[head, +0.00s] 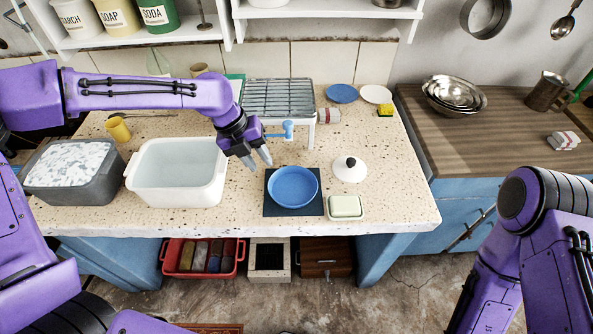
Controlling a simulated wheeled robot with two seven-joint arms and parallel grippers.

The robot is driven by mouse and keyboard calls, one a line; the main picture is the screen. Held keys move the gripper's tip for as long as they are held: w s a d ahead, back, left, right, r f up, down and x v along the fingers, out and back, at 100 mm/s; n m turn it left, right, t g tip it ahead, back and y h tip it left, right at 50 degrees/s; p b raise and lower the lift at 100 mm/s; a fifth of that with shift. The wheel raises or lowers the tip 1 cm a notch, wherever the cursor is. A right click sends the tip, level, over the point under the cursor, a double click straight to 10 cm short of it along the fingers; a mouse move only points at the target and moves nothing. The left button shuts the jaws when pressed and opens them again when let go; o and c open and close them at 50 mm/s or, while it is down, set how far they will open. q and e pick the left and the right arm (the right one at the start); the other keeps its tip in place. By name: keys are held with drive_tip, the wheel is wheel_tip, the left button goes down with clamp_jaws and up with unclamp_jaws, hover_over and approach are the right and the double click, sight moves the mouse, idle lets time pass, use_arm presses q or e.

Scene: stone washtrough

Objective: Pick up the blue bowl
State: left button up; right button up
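The blue bowl (293,188) sits upright on a dark square mat (283,210) near the front middle of the speckled stone counter. My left gripper (258,162) hangs above and just left of the bowl's back-left rim, pointing down. Its two fingers are apart with nothing visible between them. It does not appear to touch the bowl. My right arm shows at the right edge of the view, but its gripper is not in view.
A white basin (178,172) stands left of the bowl. A white lid with a dark knob (349,168) and a soap dish (345,207) sit close on its right. A wire rack (279,98) and a blue tap (288,130) stand behind. Shelves (226,22) hang above.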

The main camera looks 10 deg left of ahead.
sight(293, 187)
use_arm(q)
drive_tip(key=shift+m, duration=0.6)
drive_tip(key=f, duration=0.3)
drive_tip(key=f+p, duration=0.1)
drive_tip(key=f, duration=0.1)
drive_tip(key=shift+s+d+f, duration=0.2)
drive_tip(key=shift+s+d, duration=0.05)
drive_tip(key=f, duration=0.1)
drive_tip(key=w+f, duration=0.1)
drive_tip(key=f, duration=0.1)
drive_tip(key=w+f, duration=0.1)
drive_tip(key=shift+d+f, duration=0.25)
drive_tip(key=shift+d, duration=0.05)
drive_tip(key=shift+s+d+r, duration=0.1)
drive_tip(key=shift+s+r, duration=0.05)
drive_tip(key=shift+s, duration=0.1)
drive_tip(key=shift+s+r, duration=0.1)
drive_tip(key=shift+s, duration=0.05)
drive_tip(key=c, duration=0.3)
clamp_jaws()
use_arm(e)
drive_tip(key=shift+s+d+r, duration=0.1)
drive_tip(key=shift+d+r, duration=0.05)
drive_tip(key=shift+r, duration=0.6)
